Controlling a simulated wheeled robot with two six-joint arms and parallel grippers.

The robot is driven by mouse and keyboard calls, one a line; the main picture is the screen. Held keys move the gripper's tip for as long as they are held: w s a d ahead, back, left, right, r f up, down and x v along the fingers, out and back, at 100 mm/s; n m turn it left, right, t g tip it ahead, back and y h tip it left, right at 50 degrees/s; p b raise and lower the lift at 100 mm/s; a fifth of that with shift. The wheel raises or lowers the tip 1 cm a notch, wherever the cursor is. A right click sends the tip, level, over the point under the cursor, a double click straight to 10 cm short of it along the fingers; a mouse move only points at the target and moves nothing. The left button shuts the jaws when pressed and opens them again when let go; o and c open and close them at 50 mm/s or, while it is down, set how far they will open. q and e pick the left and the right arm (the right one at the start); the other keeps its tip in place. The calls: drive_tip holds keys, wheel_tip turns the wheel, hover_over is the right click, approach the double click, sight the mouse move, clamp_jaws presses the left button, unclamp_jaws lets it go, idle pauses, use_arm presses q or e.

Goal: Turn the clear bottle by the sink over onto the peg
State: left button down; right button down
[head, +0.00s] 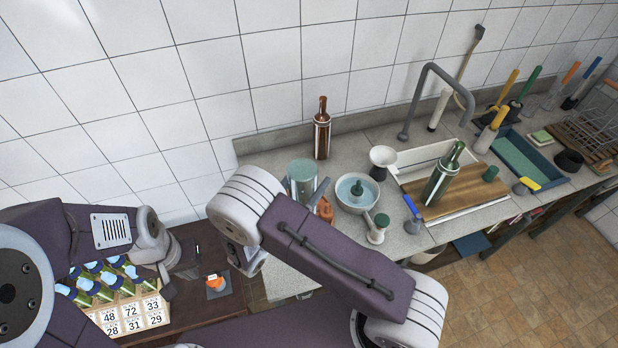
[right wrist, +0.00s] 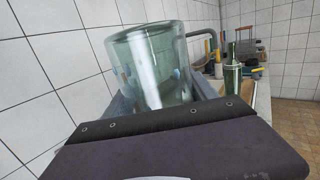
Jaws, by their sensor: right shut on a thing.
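The clear bottle (head: 302,170) shows pale green-grey glass in the head view, with its broad round end facing up. It also fills the upper middle of the right wrist view (right wrist: 150,60). My right gripper (head: 307,190) is shut on it, with blue-grey fingers on either side. The bottle's neck is hidden behind my arm and gripper. I cannot make out the peg. My left gripper (head: 166,268) is at the lower left, over the dark bench by the bottle crate and away from the clear bottle. Its jaw opening is unclear.
A brown bottle (head: 321,136) stands near the wall. A bowl of liquid (head: 356,207) and a white funnel (head: 383,158) are right of the clear bottle. A green bottle (head: 438,184) is on the wooden board (head: 475,193) over the sink. A numbered crate (head: 153,311) holds several bottles.

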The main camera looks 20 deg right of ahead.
drive_tip(key=shift+f+b, duration=2)
drive_tip(key=shift+f, duration=0.5)
idle(0.6)
drive_tip(key=shift+r, duration=0.2)
drive_tip(key=shift+r+p, duration=0.2)
drive_tip(key=shift+p, duration=0.15)
drive_tip(key=shift+f, duration=0.35)
idle(1.4)
drive_tip(key=shift+c, duration=1)
unclamp_jaws()
